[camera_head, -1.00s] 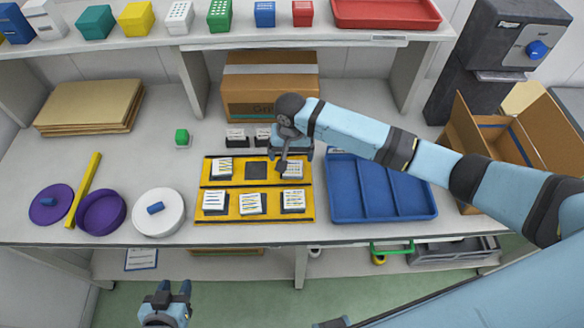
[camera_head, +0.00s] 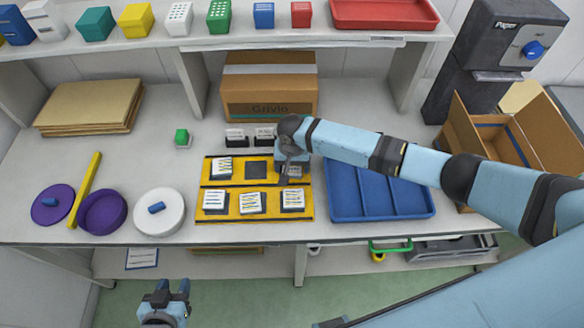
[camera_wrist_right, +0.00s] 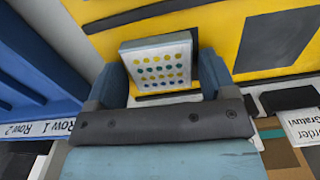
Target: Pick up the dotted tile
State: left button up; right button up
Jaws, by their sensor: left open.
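The dotted tile (camera_wrist_right: 158,62) is a white square block with rows of yellow, teal and blue dots. In the right wrist view it lies between the two fingers of my right gripper (camera_wrist_right: 163,78). Whether both fingers press on it is not clear. In the head view my right gripper (camera_head: 291,165) is over the back right place of the yellow rack (camera_head: 240,217) and hides most of that tile. Other white marked tiles stand in the rack, one at back left (camera_head: 222,167) and a front row (camera_head: 253,202). My left gripper (camera_head: 173,287) is open and empty, low in front of the table.
An empty dark slot (camera_head: 257,169) is beside the gripper. A blue compartment tray (camera_head: 384,212) is right of the rack. Labelled holders (camera_head: 236,137) and a cardboard box (camera_head: 268,98) are behind. A white round dish (camera_head: 158,225) and purple dishes (camera_head: 102,212) are at left.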

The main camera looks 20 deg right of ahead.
jog(key=c, duration=0.7)
jog(key=shift+r, duration=0.15)
